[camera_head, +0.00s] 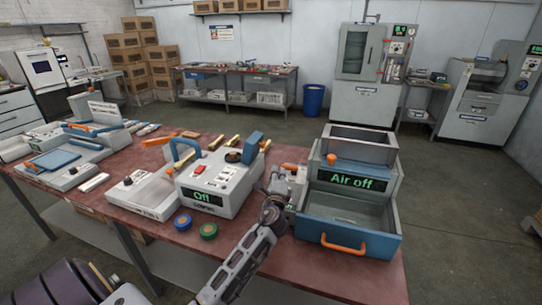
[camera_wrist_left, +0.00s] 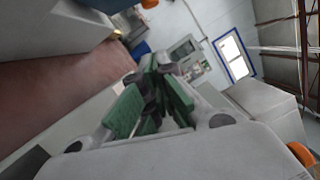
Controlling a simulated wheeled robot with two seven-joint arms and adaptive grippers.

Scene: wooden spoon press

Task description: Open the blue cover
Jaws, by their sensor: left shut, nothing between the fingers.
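A grey machine with a sign reading "Air off" (camera_head: 351,181) stands at the right of the red table. Its lower front is a blue open-topped bin (camera_head: 375,243) with an orange handle (camera_head: 343,245). Left of it is a white press box reading "Off" (camera_head: 203,197), with a blue arched handle (camera_head: 184,151) and a blue block (camera_head: 251,148). I cannot tell which blue part is the cover. My left gripper (camera_head: 290,176) is between the two machines, beside the grey machine's left side. In the left wrist view its green-padded fingers (camera_wrist_left: 158,78) are shut and empty. My right gripper is not in view.
A blue and a green round disc (camera_head: 208,231) lie at the table's front edge. A light fixture with a blue panel (camera_head: 53,159) stands at the table's left. Bare red tabletop (camera_head: 340,280) shows before the grey machine.

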